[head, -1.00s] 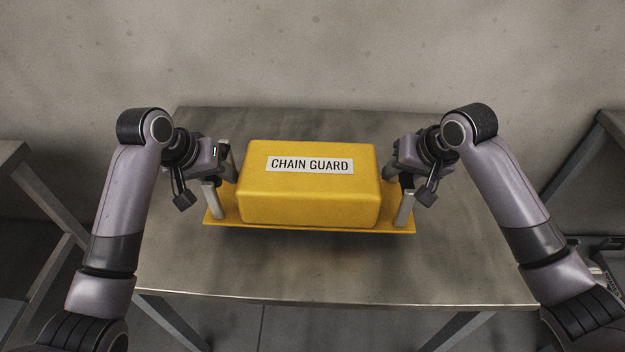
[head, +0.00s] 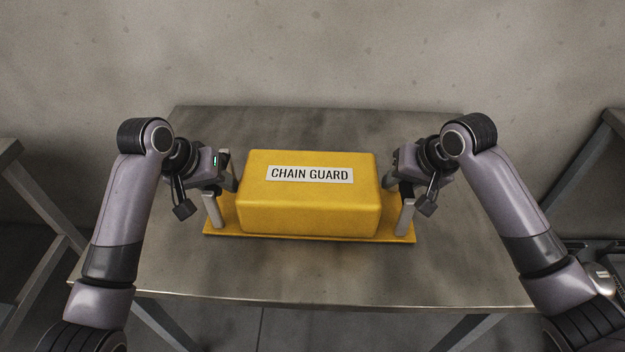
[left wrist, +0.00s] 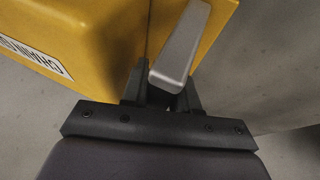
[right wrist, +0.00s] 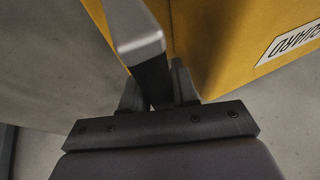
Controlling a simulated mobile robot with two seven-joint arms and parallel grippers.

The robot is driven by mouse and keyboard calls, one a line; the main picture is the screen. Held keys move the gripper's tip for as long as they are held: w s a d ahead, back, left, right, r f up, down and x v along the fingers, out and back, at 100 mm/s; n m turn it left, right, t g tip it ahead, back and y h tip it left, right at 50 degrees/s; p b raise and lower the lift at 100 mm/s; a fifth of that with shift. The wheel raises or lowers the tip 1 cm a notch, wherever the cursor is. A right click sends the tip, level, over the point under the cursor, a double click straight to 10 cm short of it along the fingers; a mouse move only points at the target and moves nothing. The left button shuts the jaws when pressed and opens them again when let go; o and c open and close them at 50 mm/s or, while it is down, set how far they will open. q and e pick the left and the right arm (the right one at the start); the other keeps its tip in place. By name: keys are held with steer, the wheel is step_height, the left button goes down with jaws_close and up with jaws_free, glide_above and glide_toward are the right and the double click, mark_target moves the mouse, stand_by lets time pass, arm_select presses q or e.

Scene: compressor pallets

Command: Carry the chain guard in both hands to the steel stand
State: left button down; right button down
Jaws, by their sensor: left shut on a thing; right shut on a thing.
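The chain guard (head: 310,205) is a yellow block with a white label on a thin yellow base plate. It sits level over the middle of the steel stand (head: 330,275), a grey metal-topped table. Its plate rests on the top or hovers just above it; I cannot tell which. Grey handles rise at both ends. My left gripper (head: 222,186) is shut on the left handle, and my right gripper (head: 398,187) is shut on the right handle. In the left wrist view the grey handle (left wrist: 180,50) lies between the dark fingers; the right wrist view shows the other handle (right wrist: 140,40) likewise.
Bare steel surrounds the guard on the tabletop. A grey wall (head: 320,50) stands close behind. Another metal-framed table (head: 45,205) is at the left edge, and another frame (head: 585,165) is at the right. Dark equipment shows partly at the lower right.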

arm_select(q)
steer(key=shift+w+f, duration=0.1)
arm_select(e)
steer(key=shift+w+f, duration=0.1)
arm_select(q)
steer(key=c, duration=0.9)
jaws_free()
arm_select(e)
steer(key=c, duration=0.9)
jaws_free()
arm_select(q)
steer(key=shift+o, duration=0.2)
arm_select(e)
steer(key=shift+o, duration=0.2)
